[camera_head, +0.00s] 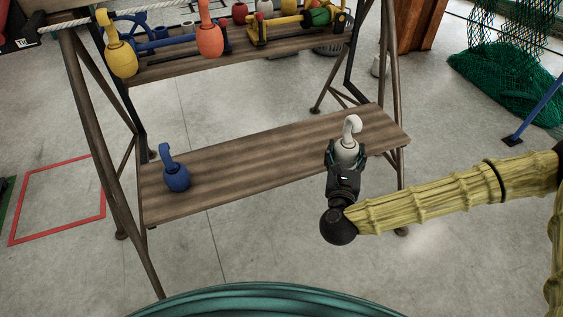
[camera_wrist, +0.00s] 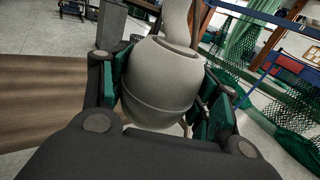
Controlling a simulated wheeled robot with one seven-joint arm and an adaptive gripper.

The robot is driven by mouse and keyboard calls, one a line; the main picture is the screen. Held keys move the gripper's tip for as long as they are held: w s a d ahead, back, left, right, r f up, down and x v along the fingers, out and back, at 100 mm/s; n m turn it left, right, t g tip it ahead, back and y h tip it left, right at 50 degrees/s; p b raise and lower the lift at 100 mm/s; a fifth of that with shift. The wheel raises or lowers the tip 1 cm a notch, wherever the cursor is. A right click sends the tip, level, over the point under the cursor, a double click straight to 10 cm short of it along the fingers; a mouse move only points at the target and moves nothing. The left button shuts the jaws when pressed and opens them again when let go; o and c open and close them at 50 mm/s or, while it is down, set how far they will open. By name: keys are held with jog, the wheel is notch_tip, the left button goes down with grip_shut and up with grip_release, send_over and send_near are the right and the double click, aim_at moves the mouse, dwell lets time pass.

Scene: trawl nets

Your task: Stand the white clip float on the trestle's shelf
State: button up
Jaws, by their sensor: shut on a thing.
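The white clip float (camera_head: 346,150) has a round body and a hooked top, and it is upright. My gripper (camera_head: 344,160) is shut on its body at the right end of the trestle's wooden shelf (camera_head: 255,160). In the wrist view the float (camera_wrist: 162,85) fills the space between the green-padded fingers (camera_wrist: 165,95), and the top of its hook is cut off by the frame. The float's base is hidden behind the gripper, so I cannot tell whether it touches the shelf or is just above it.
A blue clip float (camera_head: 176,176) stands at the shelf's left end. The shelf's middle is clear. The trestle's legs (camera_head: 112,170) frame both ends. Green netting (camera_head: 505,85) lies at the right.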

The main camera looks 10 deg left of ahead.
jog(key=shift+a+f+b, duration=0.15)
jog(key=shift+a+b, duration=0.25)
jog(key=shift+a, duration=0.3)
jog(key=shift+w+a, duration=0.1)
jog(key=shift+w, duration=0.1)
jog(key=w, duration=0.5)
jog(key=w+f, duration=0.1)
jog(key=w, duration=0.9)
jog(key=shift+w+a+f, duration=0.15)
jog(key=shift+w+a, duration=0.1)
jog(key=shift+w, duration=0.05)
notch_tip(320, 180, down, 4)
jog(key=shift+r+b, duration=0.2)
jog(key=shift+b, duration=0.15)
jog(key=shift+f+b, duration=0.35)
jog(key=shift+f, duration=0.25)
